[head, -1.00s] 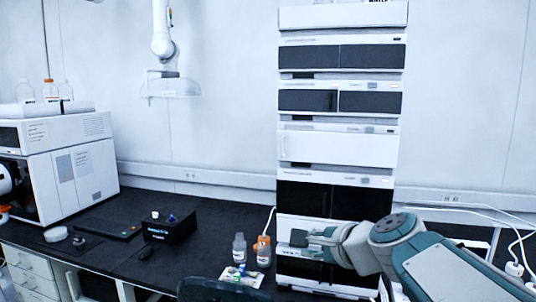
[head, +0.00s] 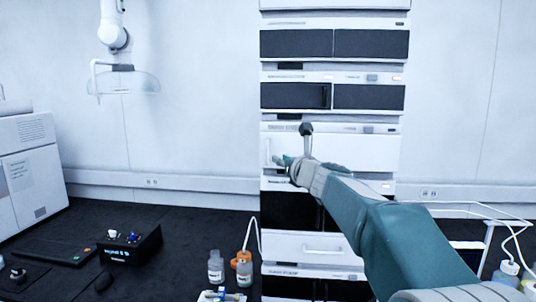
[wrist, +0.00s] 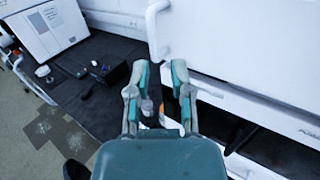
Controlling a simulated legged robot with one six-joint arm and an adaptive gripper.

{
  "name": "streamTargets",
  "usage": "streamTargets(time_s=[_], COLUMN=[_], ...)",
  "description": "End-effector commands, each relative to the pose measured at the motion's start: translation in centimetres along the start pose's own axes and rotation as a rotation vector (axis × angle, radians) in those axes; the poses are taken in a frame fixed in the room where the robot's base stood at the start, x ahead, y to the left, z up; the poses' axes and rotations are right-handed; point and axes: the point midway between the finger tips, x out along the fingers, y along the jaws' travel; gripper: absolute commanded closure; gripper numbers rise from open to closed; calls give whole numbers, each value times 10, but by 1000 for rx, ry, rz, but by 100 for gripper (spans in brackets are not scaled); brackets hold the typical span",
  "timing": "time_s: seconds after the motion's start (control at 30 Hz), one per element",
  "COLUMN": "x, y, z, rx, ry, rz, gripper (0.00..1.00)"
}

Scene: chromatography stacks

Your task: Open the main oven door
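The main oven door (head: 365,150) is the white front panel in the middle of the tall stack, and it looks shut. Its white vertical handle (head: 268,150) is at the panel's left edge. In the wrist view the door (wrist: 245,40) fills the upper right, and the handle (wrist: 154,35) stands just beyond the fingertips. My gripper (wrist: 160,72) is open and empty, its two teal-and-grey fingers apart, with the handle's lower end in line with the gap. In the head view my gripper (head: 284,161) is by the handle's lower part and hides some of the panel's lower edge; contact cannot be told.
Dark-fronted modules (head: 370,43) are stacked above and below the door. A clear bottle (head: 215,267) and an orange-capped bottle (head: 244,268) stand left of the stack's base. A black box (head: 130,244) sits farther left on the dark bench. The space left of the door is free.

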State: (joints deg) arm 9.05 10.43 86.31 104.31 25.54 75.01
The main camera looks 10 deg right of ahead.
Motion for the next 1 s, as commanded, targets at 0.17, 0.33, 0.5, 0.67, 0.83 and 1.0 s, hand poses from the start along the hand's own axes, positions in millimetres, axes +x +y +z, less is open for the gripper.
streamTargets(time_s=[0.17,0.33,0.5,0.67,0.83,1.0], x=[33,55,66,68,69,69], y=[3,3,2,2,3,3], z=[-1,0,1,0,1,0], rx=[-3,-3,-3,-2,-3,-3], ry=[1,0,-1,-1,0,0], rz=[3,3,2,1,1,1], gripper=[72,72,72,72,80,100])
